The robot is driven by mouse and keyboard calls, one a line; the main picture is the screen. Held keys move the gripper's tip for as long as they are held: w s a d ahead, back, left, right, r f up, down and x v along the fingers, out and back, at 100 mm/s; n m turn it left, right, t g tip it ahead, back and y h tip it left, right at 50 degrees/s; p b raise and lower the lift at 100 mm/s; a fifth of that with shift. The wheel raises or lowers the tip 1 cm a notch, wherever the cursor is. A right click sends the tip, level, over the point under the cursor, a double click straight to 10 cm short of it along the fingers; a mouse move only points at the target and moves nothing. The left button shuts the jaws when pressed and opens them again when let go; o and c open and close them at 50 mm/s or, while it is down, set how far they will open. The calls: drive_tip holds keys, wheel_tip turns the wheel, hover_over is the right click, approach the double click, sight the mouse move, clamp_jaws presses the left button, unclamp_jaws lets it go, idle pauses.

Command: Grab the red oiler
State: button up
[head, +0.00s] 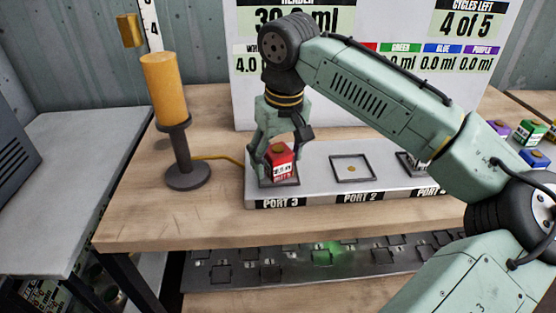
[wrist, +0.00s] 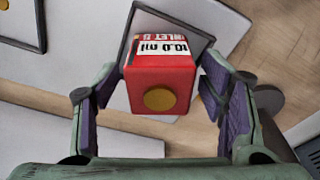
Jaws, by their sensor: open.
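The red oiler (head: 281,164) is a small red box with a white label and a round brass cap on top. It sits in the square frame of port 3 at the left end of the grey port block (head: 320,190). My gripper (head: 279,150) is above it with its fingers pointing down around it. In the wrist view the red oiler (wrist: 160,82) lies between my two open purple-padded fingers (wrist: 163,105). A gap shows at the right finger; the left finger is close, and I cannot tell whether it touches.
An orange cylinder on a dark stand (head: 168,95) is left of the block. Port 2 (head: 352,167) is empty. Purple, green and blue boxes (head: 528,132) sit at the far right. A white display board (head: 400,100) stands behind. The table's front strip is clear.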

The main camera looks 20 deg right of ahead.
drive_tip(key=shift+c, duration=0.5)
drive_tip(key=c, duration=1.2)
